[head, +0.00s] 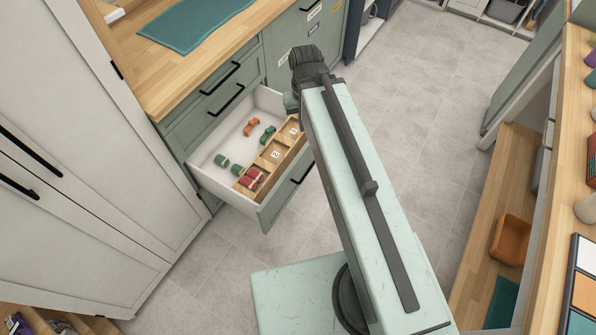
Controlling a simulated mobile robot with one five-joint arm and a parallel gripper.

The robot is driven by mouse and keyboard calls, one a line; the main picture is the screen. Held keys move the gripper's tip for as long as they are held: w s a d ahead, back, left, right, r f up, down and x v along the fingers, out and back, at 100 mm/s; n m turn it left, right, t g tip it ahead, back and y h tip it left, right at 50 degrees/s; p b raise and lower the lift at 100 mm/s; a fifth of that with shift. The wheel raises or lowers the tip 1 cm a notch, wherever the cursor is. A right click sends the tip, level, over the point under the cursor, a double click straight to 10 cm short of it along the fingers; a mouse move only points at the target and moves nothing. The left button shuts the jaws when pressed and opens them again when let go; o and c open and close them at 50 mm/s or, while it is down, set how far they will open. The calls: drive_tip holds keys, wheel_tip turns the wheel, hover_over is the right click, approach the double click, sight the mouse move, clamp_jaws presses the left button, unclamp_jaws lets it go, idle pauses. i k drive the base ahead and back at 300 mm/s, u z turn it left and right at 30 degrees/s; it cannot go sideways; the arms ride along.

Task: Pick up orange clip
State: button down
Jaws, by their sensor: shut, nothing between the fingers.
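The orange clip (251,127) lies on the white floor of the open drawer (218,143), towards its back. It lies clear of the wooden divided tray (268,163) that runs along the drawer's front. A dark green clip (267,135) lies just to its right, close to the tray. My arm reaches up the middle of the picture, and its black end joint is right of the drawer. I cannot make out my gripper's fingers; they are hidden behind the arm or out of the picture.
Green rolls (221,160) lie at the drawer's left, and red items (251,180) sit in the tray's near compartment. A wooden counter (160,75) with a teal towel (197,24) is above. White cabinets (75,190) stand left. The tiled floor (425,110) is open to the right.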

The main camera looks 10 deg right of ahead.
sight(251, 123)
drive_tip(key=u, duration=0.25)
drive_tip(key=k, duration=0.85)
drive_tip(key=u, duration=0.75)
drive_tip(key=i, duration=1)
